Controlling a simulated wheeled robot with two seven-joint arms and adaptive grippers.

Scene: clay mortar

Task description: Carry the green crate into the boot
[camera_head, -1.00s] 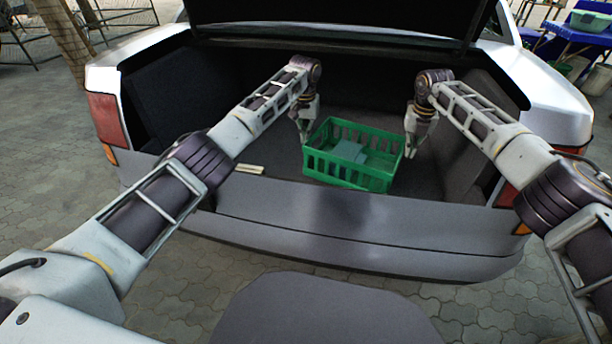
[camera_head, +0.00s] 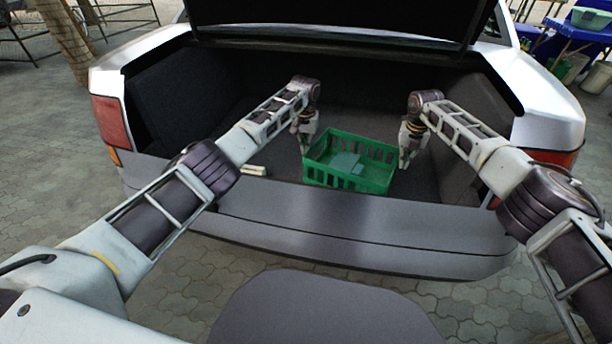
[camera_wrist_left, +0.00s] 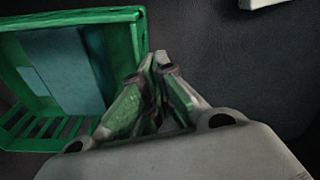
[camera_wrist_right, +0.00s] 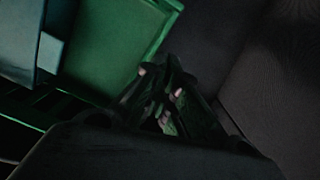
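The green crate (camera_head: 349,181) is inside the boot (camera_head: 250,195), behind its rear sill, and looks level on or close to the dark floor. A blue-grey block (camera_head: 345,163) lies in it. My left gripper (camera_head: 304,150) is at the crate's left side, its fingertips together just beside the rim in the left wrist view (camera_wrist_left: 154,58). My right gripper (camera_head: 405,163) is at the crate's right side. In the dark right wrist view its fingers (camera_wrist_right: 160,70) look drawn together by the crate wall (camera_wrist_right: 125,45). Neither pair of fingers clearly grips the rim.
A small pale object (camera_head: 254,170) lies on the boot floor left of the crate. The boot's side walls flank both arms, and the raised lid (camera_head: 340,18) hangs above. A blue table (camera_head: 580,30) stands far off at the right, outside the car.

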